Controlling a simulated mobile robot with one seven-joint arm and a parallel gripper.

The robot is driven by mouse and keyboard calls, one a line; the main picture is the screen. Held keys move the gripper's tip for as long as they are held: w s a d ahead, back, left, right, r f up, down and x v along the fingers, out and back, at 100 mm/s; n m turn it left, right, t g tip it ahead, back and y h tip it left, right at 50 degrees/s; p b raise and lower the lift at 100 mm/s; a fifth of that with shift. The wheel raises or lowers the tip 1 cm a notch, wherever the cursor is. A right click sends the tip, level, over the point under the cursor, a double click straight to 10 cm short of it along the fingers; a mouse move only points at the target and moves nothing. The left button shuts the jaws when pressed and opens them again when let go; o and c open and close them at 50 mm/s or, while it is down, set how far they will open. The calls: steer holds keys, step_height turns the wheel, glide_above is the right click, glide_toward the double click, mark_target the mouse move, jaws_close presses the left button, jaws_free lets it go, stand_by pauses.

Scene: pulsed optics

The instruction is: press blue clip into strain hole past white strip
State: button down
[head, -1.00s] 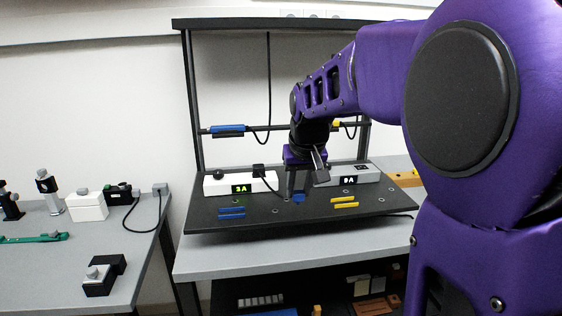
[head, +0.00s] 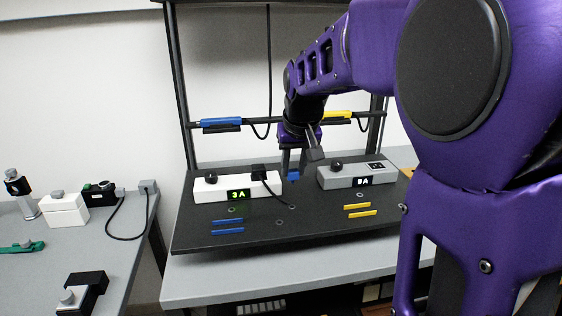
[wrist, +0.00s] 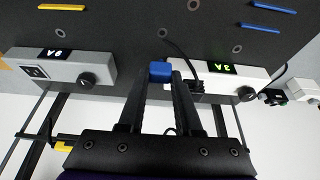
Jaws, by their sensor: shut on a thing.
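My gripper (head: 293,171) is shut on the blue clip (head: 293,176) and holds it above the black board (head: 320,228), between the two strips. In the wrist view the clip (wrist: 161,71) sits between the fingertips of my gripper (wrist: 160,82). The white strip (head: 208,187), with a green "3A" display, lies on the board left of the clip. A black plug sits in it, and its black cable (head: 273,191) runs forward toward small ringed holes (head: 292,208) in the board. I cannot tell which is the strain hole. The clip is apart from the holes.
Blue bars (head: 228,227) and yellow bars (head: 358,210) lie flat on the board. A rear rail (head: 262,121) crosses behind my gripper. A side bench (head: 122,235) with devices stands left.

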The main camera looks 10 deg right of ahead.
steer(key=shift+f, duration=0.1)
steer(key=b, duration=0.4)
glide_above(291, 205)
steer(key=s, duration=0.2)
steer(key=shift+w+f, duration=0.15)
steer(key=shift+f, duration=1.25)
steer(key=shift+w+f, duration=0.1)
steer(key=shift+f, duration=1.25)
steer(key=shift+f+b, duration=0.7)
steer(key=shift+f, duration=0.3)
steer(key=shift+f, duration=0.3)
steer(key=c, duration=0.5)
jaws_free()
